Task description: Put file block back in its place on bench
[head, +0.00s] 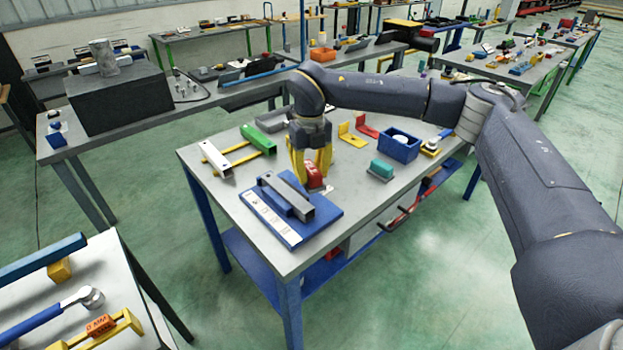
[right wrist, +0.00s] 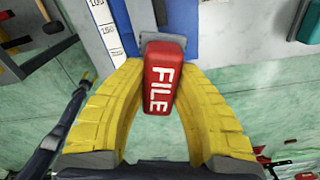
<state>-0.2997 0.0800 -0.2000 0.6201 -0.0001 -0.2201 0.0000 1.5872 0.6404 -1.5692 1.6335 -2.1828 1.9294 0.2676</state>
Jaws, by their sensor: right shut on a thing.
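The file block is red with white FILE lettering (right wrist: 163,82), and it also shows in the head view (head: 315,176). My right gripper (head: 311,170) has yellow fingers and is shut on the block, one finger on each side in the right wrist view (right wrist: 162,95). I cannot tell whether the block touches the bench (head: 345,205). My left gripper is not in view.
On the same bench are a white bar (head: 217,160), a green bar (head: 258,138), a blue bin (head: 398,148), a teal-topped block (head: 381,169), a yellow bracket (head: 350,135) and a red bracket (head: 367,126). Bare bench top lies right of the blue board. Another bench stands at lower left.

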